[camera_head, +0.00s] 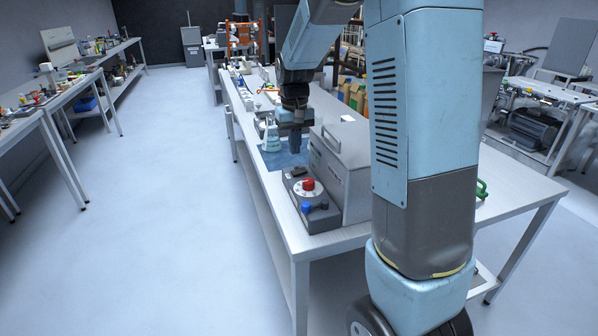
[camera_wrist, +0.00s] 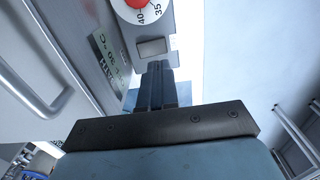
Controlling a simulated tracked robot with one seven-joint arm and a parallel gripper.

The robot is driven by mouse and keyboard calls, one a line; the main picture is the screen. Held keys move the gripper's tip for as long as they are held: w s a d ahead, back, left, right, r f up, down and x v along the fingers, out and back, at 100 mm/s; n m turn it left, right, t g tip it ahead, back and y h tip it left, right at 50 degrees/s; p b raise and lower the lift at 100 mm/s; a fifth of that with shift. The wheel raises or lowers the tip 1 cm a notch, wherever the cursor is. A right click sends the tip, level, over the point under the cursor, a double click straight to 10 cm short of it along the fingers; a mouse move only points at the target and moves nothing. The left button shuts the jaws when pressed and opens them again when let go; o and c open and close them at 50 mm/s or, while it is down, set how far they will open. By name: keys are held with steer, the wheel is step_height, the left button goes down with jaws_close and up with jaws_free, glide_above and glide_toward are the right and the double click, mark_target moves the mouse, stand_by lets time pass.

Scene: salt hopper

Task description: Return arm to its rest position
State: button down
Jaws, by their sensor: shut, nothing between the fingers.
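My arm reaches over the long metal table (camera_head: 510,203) in the head view. My gripper (camera_head: 295,146) points down above the blue mat (camera_head: 283,160), behind the control box and beside the grey lidded box. In the wrist view the fingers of my gripper (camera_wrist: 158,75) are together with nothing between them. The grey lidded box (camera_head: 345,160) has a handle on its top. In front of it is the control box with a red knob on a white dial (camera_head: 308,190) and a blue knob (camera_head: 307,207).
A flask with bluish contents (camera_head: 271,138) stands on the mat, just left of my gripper. More items and an orange frame (camera_head: 243,35) are farther back. Cluttered side tables (camera_head: 62,95) stand at left, with clear floor (camera_head: 165,200) between. Machinery (camera_head: 535,125) stands at right.

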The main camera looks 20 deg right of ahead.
steer(key=shift+r, duration=0.45)
